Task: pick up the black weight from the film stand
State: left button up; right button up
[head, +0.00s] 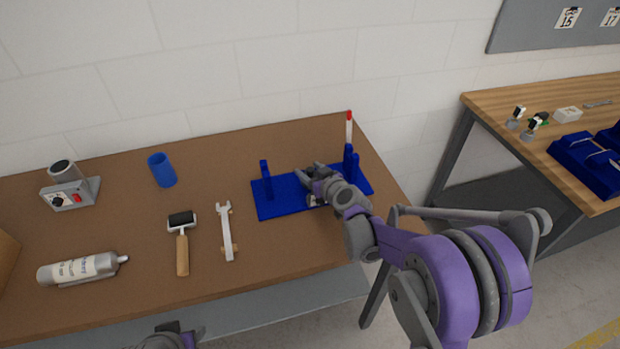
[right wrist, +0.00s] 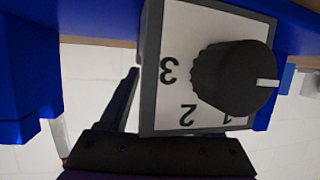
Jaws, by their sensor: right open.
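The blue film stand (head: 280,207) lies on the brown table, with upright posts near both ends. My right gripper (head: 312,182) is open over the middle of the stand and covers part of it. No black weight can be made out in the head view; the gripper hides that spot. In the right wrist view, a black round knob (right wrist: 235,78) sits on a white plate (right wrist: 185,40) numbered 1, 2, 3, with blue stand parts (right wrist: 30,70) around it. A dark finger shows beside the plate. I cannot tell whether they touch. Part of my left arm shows at the bottom edge; its jaws are unclear.
A red-tipped white stick (head: 349,127) stands at the stand's back right. To the left are a wrench (head: 226,232), a roller (head: 181,240), a blue cup (head: 161,169), a silver bottle (head: 82,269) and a grey device (head: 70,188). A wooden bench (head: 485,103) stands at right.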

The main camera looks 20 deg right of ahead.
grip_shut()
dwell(1.4)
